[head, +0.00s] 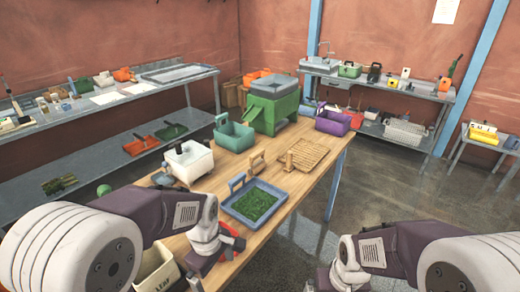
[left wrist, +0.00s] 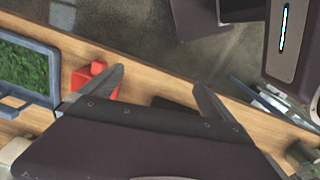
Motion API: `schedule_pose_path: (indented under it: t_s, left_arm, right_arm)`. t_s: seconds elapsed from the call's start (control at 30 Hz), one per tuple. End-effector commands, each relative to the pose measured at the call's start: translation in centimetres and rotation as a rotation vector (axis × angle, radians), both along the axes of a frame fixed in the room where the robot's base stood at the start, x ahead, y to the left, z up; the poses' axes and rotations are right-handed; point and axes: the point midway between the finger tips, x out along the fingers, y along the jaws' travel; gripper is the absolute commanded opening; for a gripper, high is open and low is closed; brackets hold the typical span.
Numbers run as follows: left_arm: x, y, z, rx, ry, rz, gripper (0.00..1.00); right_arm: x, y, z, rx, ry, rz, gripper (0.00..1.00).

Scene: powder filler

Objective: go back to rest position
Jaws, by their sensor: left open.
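My left gripper (head: 228,249) is over the front part of the wooden table, just in front of the blue tray. In the left wrist view its two fingers (left wrist: 160,90) are spread apart with nothing between them. A red object (left wrist: 88,82) lies beside one finger, apart from or touching it, I cannot tell. It shows partly behind the gripper in the head view (head: 229,229). My right gripper (head: 322,280) is low at the bottom of the head view, right of the table; its fingers are not clear.
The blue tray (head: 233,212) holds green leaves. A white tub (head: 190,163), teal bin (head: 233,137), green machine (head: 271,110), purple bin (head: 333,123) and wooden rack (head: 305,155) stand on the table. A cream box (head: 158,272) marked LEAF is at the front left. Floor right of the table is clear.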

Motion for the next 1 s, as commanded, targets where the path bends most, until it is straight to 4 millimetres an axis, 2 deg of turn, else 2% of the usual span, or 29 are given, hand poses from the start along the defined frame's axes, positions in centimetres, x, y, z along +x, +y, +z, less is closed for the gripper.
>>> schedule_pose_path:
  t_s: [0.03, 0.1, 0.33, 0.53, 0.7, 1.0]
  left_arm:
    - [-0.7, 1.4, -0.2, 0.000, -0.001, 0.014, 1.00]
    - [-1.6, 3.0, -0.6, 0.002, -0.008, -0.032, 1.00]
    - [-4.4, 5.9, -2.0, 0.013, -0.042, -0.341, 1.00]
    - [-6.0, 6.3, -3.4, 0.038, -0.071, -0.757, 1.00]
    - [-5.3, 6.3, -3.5, 0.067, -0.105, -1.008, 1.00]
    - [-5.2, 6.3, -3.5, 0.069, -0.107, -1.041, 1.00]
  right_arm:
    - [0.0, 0.0, 0.0, 0.000, 0.000, 0.000, 1.00]
    - [0.0, 0.0, 0.0, 0.000, 0.000, 0.000, 1.00]
    - [0.0, 0.0, 0.0, 0.000, 0.000, 0.000, 1.00]
    - [0.0, 0.0, 0.0, 0.000, 0.000, 0.000, 1.00]
    - [0.0, 0.0, 0.0, 0.000, 0.000, 0.000, 1.00]
    - [0.0, 0.0, 0.0, 0.000, 0.000, 0.000, 1.00]
